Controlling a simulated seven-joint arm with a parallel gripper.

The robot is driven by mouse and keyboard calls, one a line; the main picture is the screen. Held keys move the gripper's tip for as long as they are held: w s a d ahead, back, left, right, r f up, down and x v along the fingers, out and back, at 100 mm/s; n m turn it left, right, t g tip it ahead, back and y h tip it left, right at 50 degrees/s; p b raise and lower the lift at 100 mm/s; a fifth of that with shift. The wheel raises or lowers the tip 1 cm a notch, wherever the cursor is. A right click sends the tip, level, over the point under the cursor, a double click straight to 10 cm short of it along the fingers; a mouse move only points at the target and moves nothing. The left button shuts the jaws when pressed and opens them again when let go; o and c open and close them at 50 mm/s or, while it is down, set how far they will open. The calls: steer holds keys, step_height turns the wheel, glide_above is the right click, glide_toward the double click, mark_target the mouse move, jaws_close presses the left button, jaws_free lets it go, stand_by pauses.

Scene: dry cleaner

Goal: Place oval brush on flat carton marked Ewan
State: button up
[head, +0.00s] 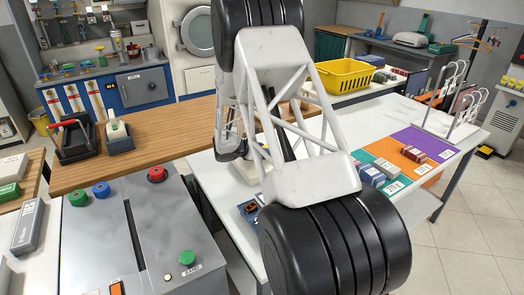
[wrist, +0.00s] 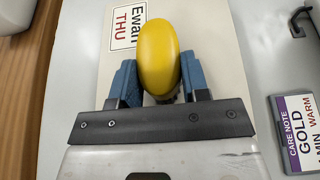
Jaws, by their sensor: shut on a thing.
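The oval brush (wrist: 158,58) shows in the wrist view as a smooth yellow oval. My gripper (wrist: 159,80) is shut on it, with one blue finger on each side. The flat carton marked Ewan (wrist: 210,38) is cream and lies beneath the brush and fingers. Its label, reading Ewan THU, shows to the left of the brush. The brush is over the carton; I cannot tell whether it touches it. In the head view my arm hides the brush and most of the gripper area.
A care note card (wrist: 298,135) lies right of the carton. A wooden counter (head: 170,130) and a grey machine (head: 165,235) with coloured buttons stand left.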

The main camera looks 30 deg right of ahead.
steer(key=shift+f, duration=0.1)
steer(key=o, duration=1)
steer(key=shift+c, duration=0.2)
steer(key=v, duration=1.2)
steer(key=s+a+r+m+g+y, duration=0.1)
steer(key=s+a+r+m+y, duration=0.3)
steer(key=s+r, duration=0.55)
steer(key=s+a+r+m+y, duration=0.2)
steer(key=s+a+r+m, duration=0.4)
steer(key=s, duration=0.6)
steer(key=s+a+r+m+t+y, duration=0.1)
steer(key=s+a, duration=0.5)
steer(key=s, duration=0.7)
steer(key=s+a+r+m+t+y, duration=0.2)
steer(key=s+a+r+m+y, duration=0.2)
steer(key=s, duration=0.9)
steer(key=a+m+y, duration=0.2)
steer(key=m, duration=0.1)
steer(key=shift+t, duration=0.3)
